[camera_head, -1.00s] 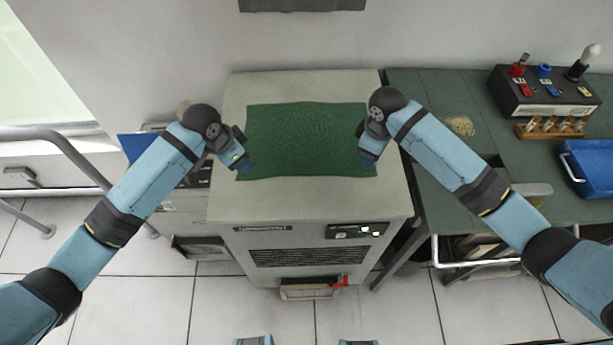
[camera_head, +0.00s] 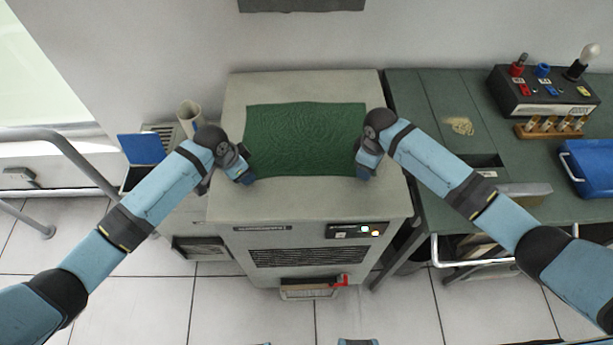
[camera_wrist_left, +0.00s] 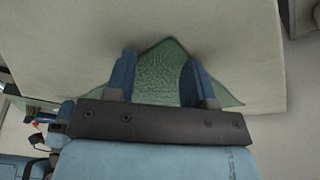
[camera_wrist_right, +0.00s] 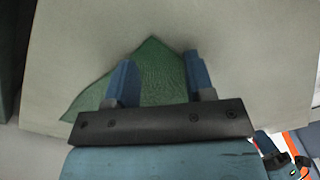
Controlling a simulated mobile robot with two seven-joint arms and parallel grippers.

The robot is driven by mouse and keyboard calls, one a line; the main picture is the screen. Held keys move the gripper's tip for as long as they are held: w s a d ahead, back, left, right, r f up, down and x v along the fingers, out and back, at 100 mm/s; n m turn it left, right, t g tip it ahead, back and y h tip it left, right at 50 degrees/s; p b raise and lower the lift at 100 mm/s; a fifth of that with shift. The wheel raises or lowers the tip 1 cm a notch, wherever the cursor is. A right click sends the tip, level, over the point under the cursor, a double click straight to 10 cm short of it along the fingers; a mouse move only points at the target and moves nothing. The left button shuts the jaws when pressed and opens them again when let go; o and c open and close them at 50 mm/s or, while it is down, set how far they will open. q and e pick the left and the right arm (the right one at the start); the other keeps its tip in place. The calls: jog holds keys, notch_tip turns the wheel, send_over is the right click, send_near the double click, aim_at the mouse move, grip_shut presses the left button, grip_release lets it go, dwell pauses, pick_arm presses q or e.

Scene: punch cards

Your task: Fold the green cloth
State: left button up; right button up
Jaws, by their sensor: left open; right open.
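The green cloth (camera_head: 303,140) lies spread flat on top of the grey cabinet, slightly rippled. My left gripper (camera_head: 248,178) is at its near left corner, and my right gripper (camera_head: 362,172) is at its near right corner. In the left wrist view, a corner of the cloth (camera_wrist_left: 163,72) shows between the two open blue fingers (camera_wrist_left: 160,82). In the right wrist view, a corner of the cloth (camera_wrist_right: 155,72) shows between the open fingers (camera_wrist_right: 158,80). I cannot tell whether the fingertips touch the cloth.
The grey cabinet top (camera_head: 310,200) has bare margins around the cloth. A green bench (camera_head: 430,100) on the right holds a black control box (camera_head: 545,95), a wooden rack (camera_head: 550,130) and a blue tray (camera_head: 590,165). A beige cylinder (camera_head: 190,115) and a blue panel (camera_head: 141,149) stand at the left.

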jog(key=shift+f, duration=0.15)
pick_arm(q)
grip_shut()
pick_arm(e)
grip_shut()
pick_arm(q)
jog(key=shift+r, duration=0.1)
dwell(0.4)
